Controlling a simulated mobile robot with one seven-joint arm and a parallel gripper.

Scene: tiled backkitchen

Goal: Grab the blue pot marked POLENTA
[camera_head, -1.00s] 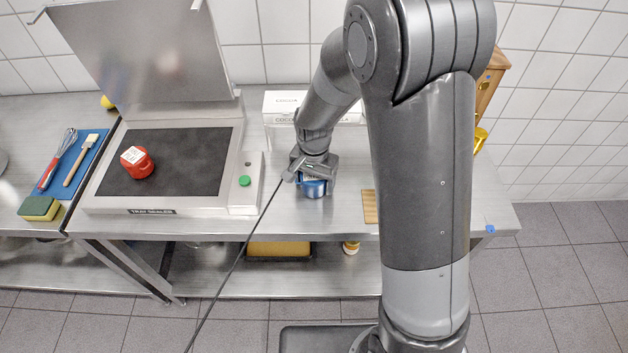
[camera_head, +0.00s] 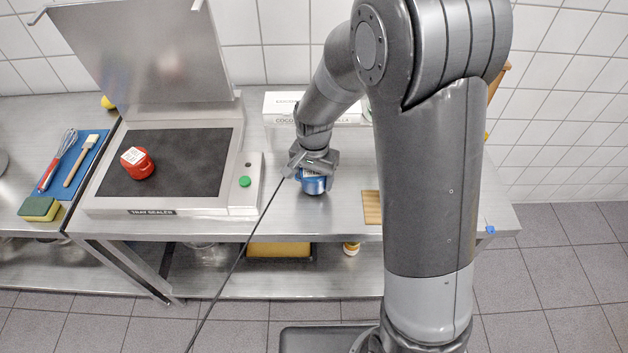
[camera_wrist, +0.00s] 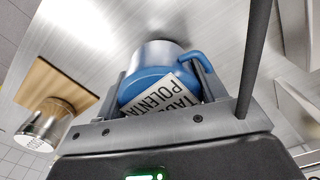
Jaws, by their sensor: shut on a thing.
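The blue pot (camera_head: 314,184) is at my gripper (camera_head: 314,172) over the steel table (camera_head: 230,224). Part of the pot is hidden by the gripper body. I cannot tell whether the pot's base touches the table.
A red pot (camera_head: 137,163) sits on the dark plate of the open tray sealer (camera_head: 150,212), to the left. White boxes (camera_head: 283,106) stand behind the gripper. A wooden board (camera_head: 371,207) lies to the right. A blue mat (camera_head: 78,165) with a whisk and brush is far left.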

